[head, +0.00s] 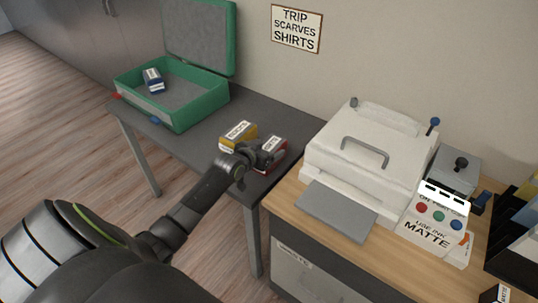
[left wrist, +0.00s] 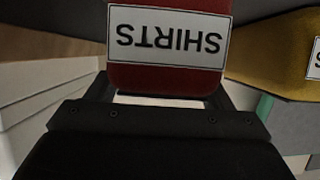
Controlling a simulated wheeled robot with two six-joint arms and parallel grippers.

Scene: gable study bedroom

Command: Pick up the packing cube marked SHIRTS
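The red packing cube marked SHIRTS (head: 271,153) is at the front right of the grey table. Its label is upside down in the left wrist view (left wrist: 166,80). My left gripper (head: 258,158) is at this cube, with its dark fingers at the cube's two sides. The frames do not show clearly whether they press on it or whether the cube is off the table. A yellow packing cube (head: 238,136) stands close beside it and also shows in the left wrist view (left wrist: 275,55). My right gripper is not in view.
An open green case (head: 205,113) at the table's back left holds a blue packing cube (head: 153,81). The grey table (head: 204,147) is clear between case and cubes. A white press (head: 362,150) stands on the wooden desk at right. A wall sign (head: 297,28) reads TRIP, SCARVES, SHIRTS.

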